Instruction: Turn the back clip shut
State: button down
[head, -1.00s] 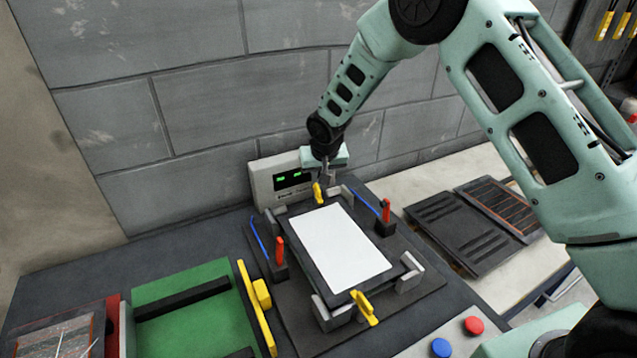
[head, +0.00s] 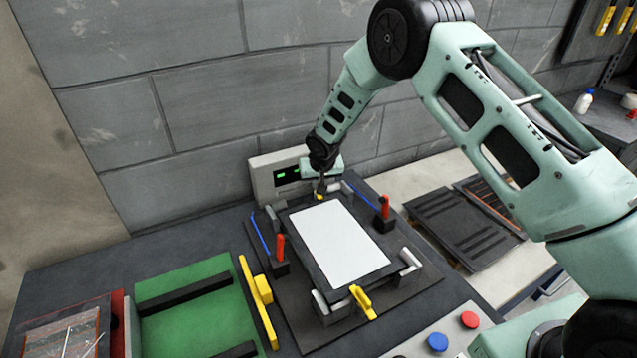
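The back clip (head: 320,197) is a small yellow piece at the back edge of the dark fixture (head: 400,295), behind a white sheet (head: 338,243). My gripper (head: 321,187) points down right at this clip and covers most of it. Its fingers are too small and dark to tell whether they are open or shut on the clip. The clip's angle is mostly hidden. A yellow front clip (head: 363,302) is at the near edge of the sheet's frame.
Red upright levers (head: 384,207) with blue rods stand on both sides of the sheet. A grey box with a green display (head: 273,178) stands behind, close to the wall. A green tray (head: 190,300) lies left, and a red and a blue button (head: 438,341) are front right.

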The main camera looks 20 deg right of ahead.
jog(key=shift+d+f+n+y, duration=0.15)
jog(key=shift+n+y, duration=0.15)
jog(key=shift+n, duration=0.3)
jog(key=shift+n+y, duration=0.3)
jog(key=shift+n, duration=0.6)
jog(key=c, duration=1.8)
grip_release()
jog(key=shift+b, duration=0.3)
jog(key=b+v, duration=0.4)
jog(key=v, duration=1.3)
jog(key=shift+r, duration=0.4)
